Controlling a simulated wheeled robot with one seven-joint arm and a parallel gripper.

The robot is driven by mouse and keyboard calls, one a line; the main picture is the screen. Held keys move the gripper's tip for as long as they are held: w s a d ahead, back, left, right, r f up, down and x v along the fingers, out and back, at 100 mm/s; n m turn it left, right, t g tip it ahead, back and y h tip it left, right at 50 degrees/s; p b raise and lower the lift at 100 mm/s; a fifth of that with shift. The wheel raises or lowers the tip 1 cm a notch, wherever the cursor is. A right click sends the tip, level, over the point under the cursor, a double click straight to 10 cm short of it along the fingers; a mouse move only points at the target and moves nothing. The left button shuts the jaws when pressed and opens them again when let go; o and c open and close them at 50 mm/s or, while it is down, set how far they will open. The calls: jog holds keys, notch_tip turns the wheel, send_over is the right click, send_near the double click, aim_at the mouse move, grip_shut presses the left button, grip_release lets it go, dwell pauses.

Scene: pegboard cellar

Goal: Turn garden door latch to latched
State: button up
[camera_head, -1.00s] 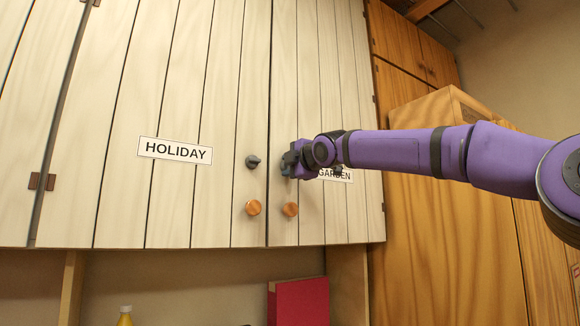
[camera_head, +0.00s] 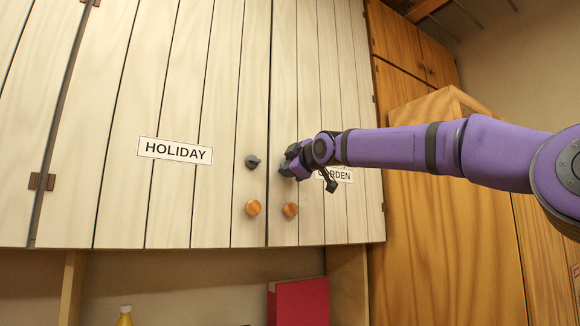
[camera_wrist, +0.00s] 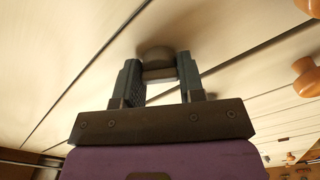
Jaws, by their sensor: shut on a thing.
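The garden door (camera_head: 312,95) is the pale plank door on the right, shut, with its GARDEN label (camera_head: 343,175) partly hidden by my arm. My gripper (camera_head: 288,166) is at this door's left edge, above its wooden knob (camera_head: 290,210). In the wrist view, my gripper (camera_wrist: 158,80) has its two fingers on either side of the small grey-brown garden door latch (camera_wrist: 158,58), shut on it. The latch is mostly hidden in the head view, so I cannot tell its exact angle there.
The HOLIDAY door (camera_head: 185,95) is shut to the left, with its own grey latch (camera_head: 252,162) and wooden knob (camera_head: 253,208). A red box (camera_head: 300,302) and a yellow bottle (camera_head: 125,317) stand below. A wooden cabinet (camera_head: 440,240) is at the right.

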jog(key=m, duration=0.6)
jog(key=shift+m, duration=0.3)
jog(key=m, duration=0.5)
jog(key=shift+m, duration=0.3)
jog(key=o, duration=0.9)
jog(key=shift+o, duration=0.2)
jog(key=shift+d, duration=0.1)
jog(key=v, duration=1)
jog(key=shift+r, duration=0.15)
jog(key=shift+s+d, duration=0.1)
jog(key=shift+d, duration=0.15)
